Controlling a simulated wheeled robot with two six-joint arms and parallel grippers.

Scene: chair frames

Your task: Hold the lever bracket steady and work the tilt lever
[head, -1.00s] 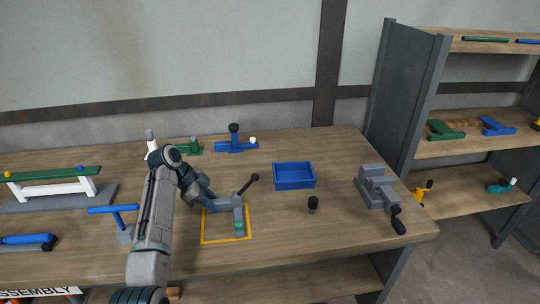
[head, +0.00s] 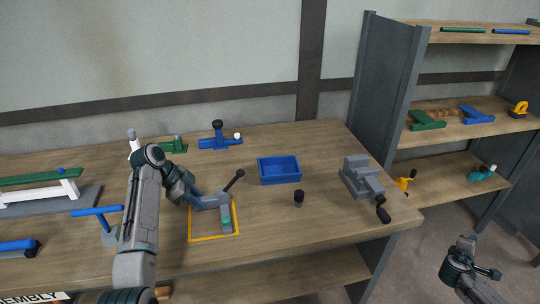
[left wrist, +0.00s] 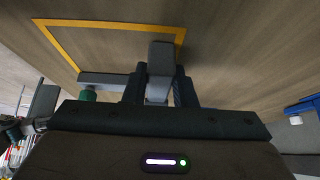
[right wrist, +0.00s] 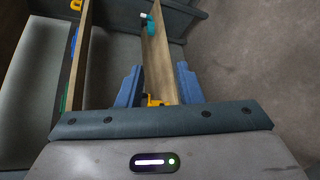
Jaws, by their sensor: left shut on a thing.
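The grey lever bracket (head: 212,201) stands in the yellow square outline (head: 239,235) on the bench. Its dark tilt lever (head: 234,181) slants up to the right and ends in a black knob. A green cap (head: 226,222) sits low on its front arm. My left gripper (head: 195,201) is shut on the bracket; in the left wrist view a grey block of it (left wrist: 160,65) is between the fingers. My right gripper (head: 466,243) is off the bench at the lower right, well away from the lever. In the right wrist view its fingers (right wrist: 158,85) are apart and empty.
A blue bin (head: 280,171), a small black knobbed part (head: 298,198) and a grey vise (head: 362,178) stand right of the bracket. A blue T-handle (head: 98,212) is left of my left arm. The shelf unit (head: 385,90) stands at the right. Bench between bracket and bin is clear.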

